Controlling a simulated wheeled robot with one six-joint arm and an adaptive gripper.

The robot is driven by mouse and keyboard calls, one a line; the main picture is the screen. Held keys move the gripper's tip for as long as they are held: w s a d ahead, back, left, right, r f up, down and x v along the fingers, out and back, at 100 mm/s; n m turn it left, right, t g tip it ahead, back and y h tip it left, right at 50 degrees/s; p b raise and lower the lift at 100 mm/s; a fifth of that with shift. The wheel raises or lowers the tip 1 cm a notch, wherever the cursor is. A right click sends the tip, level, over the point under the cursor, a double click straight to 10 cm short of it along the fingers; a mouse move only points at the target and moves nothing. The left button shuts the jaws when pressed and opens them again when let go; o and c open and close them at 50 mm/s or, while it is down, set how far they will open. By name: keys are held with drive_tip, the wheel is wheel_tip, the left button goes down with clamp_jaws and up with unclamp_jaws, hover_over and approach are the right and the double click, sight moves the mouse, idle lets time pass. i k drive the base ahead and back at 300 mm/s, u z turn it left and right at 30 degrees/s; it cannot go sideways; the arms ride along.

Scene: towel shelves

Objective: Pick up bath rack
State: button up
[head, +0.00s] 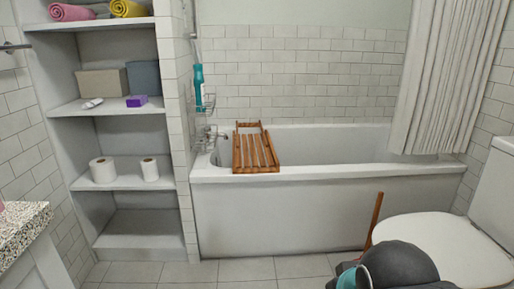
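The bath rack (255,153) is a brown wooden slatted tray in the head view. It lies lengthwise from the front rim of the white bathtub (330,172) toward the back, near the tub's left end. Its near end rests on the front rim. Nothing lies on it. Part of my arm shows at the bottom right, dark grey with a teal band, well below and to the right of the rack. My gripper's fingers are not in view.
A white toilet (440,245) stands at the right, with a brown wooden stick (375,215) upright beside it. Open shelves (130,183) with towels, boxes and paper rolls fill the left. A speckled counter (20,228) is at the lower left. The tiled floor (240,269) before the tub is clear.

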sight(272, 161)
drive_tip(key=u, duration=0.05)
drive_tip(key=i, duration=2)
drive_tip(key=z, duration=0.6)
